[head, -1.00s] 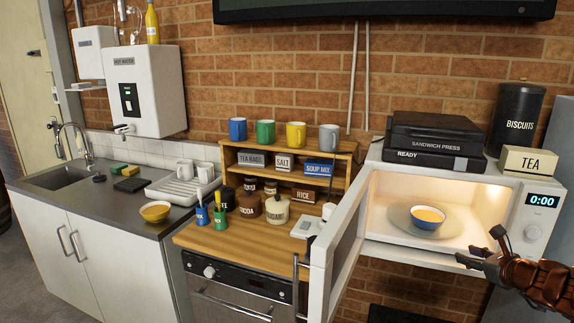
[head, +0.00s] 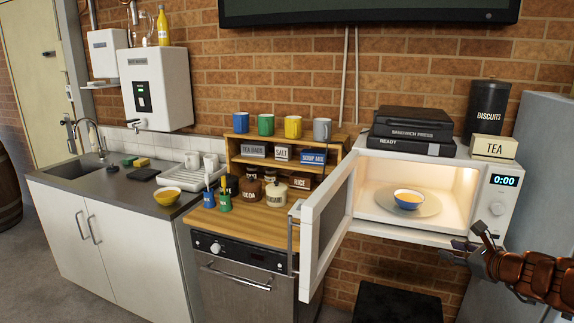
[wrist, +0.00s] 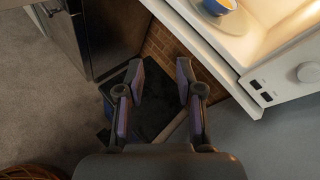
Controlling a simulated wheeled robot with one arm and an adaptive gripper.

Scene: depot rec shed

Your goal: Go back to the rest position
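My gripper (head: 464,250) is at the lower right of the head view, in front of and below the microwave's right side. In the wrist view my gripper (wrist: 160,85) has its two fingers spread apart with nothing between them. The microwave (head: 440,236) stands with its door (head: 325,232) swung open to the left, its inside lit and its display reading 0:00. A blue bowl (head: 408,199) with yellow-orange contents sits on the turntable inside. Part of the bowl shows in the wrist view (wrist: 219,5), apart from my gripper.
The open door (head: 312,262) juts out left of my gripper. A dark box-like object (head: 395,303) stands low under the microwave. A counter with a sink (head: 75,167) and a yellow bowl (head: 167,196) is at the left. Grey floor (head: 32,262) is clear at the lower left.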

